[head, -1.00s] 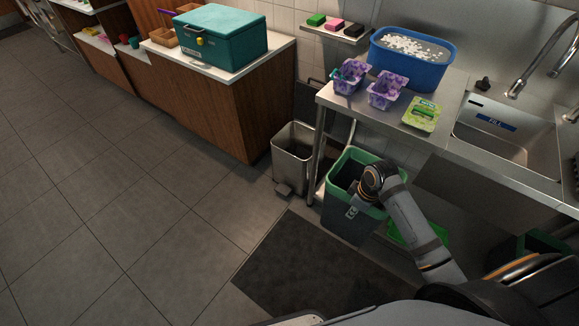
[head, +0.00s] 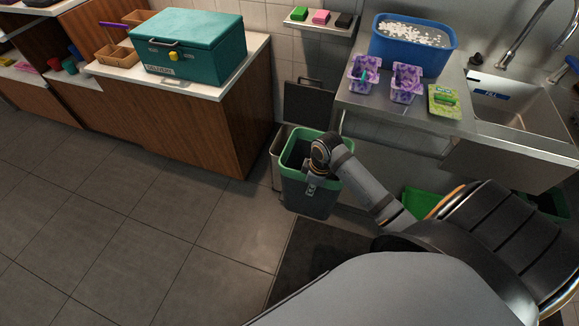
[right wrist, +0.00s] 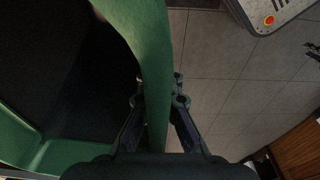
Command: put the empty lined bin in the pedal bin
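The lined bin (head: 308,197) is a grey tub with a green rim and a dark inside; I see no contents in it. My right gripper (head: 313,172) is shut on its near rim. In the right wrist view the green rim (right wrist: 150,45) passes between the two fingers (right wrist: 158,115). The bin looks upright, in front of the metal pedal bin (head: 277,160) and overlapping it, so most of the pedal bin is hidden. The pedal bin's dark lid (head: 308,104) stands open behind. I cannot tell the height gap between them. My left gripper is out of view.
A wooden cabinet (head: 215,125) with a teal cooler box (head: 190,48) stands left of the bins. The steel sink counter (head: 395,98) is at the right, with a blue tub (head: 412,48) and purple containers. A dark mat (head: 315,262) lies in front. Floor at left is clear.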

